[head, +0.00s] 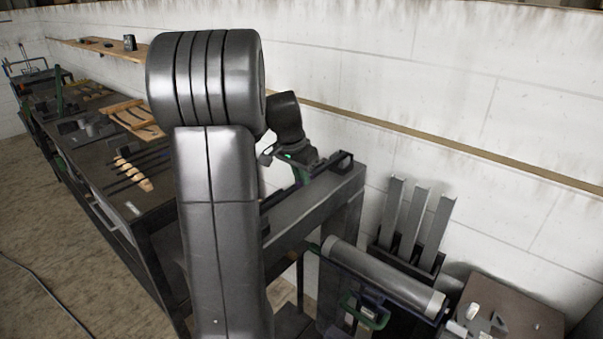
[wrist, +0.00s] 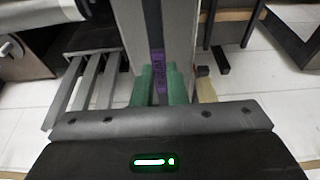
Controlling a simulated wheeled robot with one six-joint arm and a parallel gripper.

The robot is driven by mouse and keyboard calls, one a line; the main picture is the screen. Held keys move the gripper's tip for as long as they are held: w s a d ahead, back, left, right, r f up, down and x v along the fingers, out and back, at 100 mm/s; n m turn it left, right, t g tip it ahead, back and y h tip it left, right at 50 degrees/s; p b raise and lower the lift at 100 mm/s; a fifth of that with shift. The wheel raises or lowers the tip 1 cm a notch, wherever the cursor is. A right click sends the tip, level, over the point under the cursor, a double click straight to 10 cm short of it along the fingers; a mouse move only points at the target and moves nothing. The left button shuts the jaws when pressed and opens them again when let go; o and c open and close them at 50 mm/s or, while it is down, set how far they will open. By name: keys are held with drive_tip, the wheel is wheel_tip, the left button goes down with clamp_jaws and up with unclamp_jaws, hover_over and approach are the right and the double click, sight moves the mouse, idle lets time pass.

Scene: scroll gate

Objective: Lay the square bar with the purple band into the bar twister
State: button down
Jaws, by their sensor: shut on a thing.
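My gripper (head: 300,172) is over the narrow grey bench at centre right in the head view, partly behind my arm. In the wrist view its green fingers (wrist: 161,88) are shut on the square bar, a thin dark strip running away from me. The purple band (wrist: 158,68) shows just beyond the fingertips. The bar's near end is hidden by the gripper body. In the head view I cannot clearly pick out the bar. Dark fittings (head: 342,161) on the bench top may belong to the bar twister; I cannot tell whether the bar touches them.
A roller machine (head: 385,278) stands right of the narrow bench. A rack with three upright grey angle bars (head: 412,222) stands near the wall. A long bench (head: 120,200) with tools and wooden handles runs along the left. The floor at far left is open apart from a cable.

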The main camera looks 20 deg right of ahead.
drive_tip(key=shift+f, duration=0.55)
drive_tip(key=shift+f+b, duration=0.25)
drive_tip(key=shift+b, duration=0.25)
idle(0.4)
drive_tip(key=c, duration=1.4)
unclamp_jaws()
drive_tip(key=shift+s, duration=0.1)
drive_tip(key=shift+o, duration=0.2)
drive_tip(key=shift+a, duration=0.1)
drive_tip(key=v, duration=1.3)
drive_tip(key=shift+r+b, duration=0.35)
drive_tip(key=shift+r, duration=0.05)
drive_tip(key=x, duration=1.3)
drive_tip(key=shift+f+p, duration=0.35)
drive_tip(key=shift+p, duration=0.05)
drive_tip(key=shift+r, duration=0.1)
drive_tip(key=shift+f, duration=0.2)
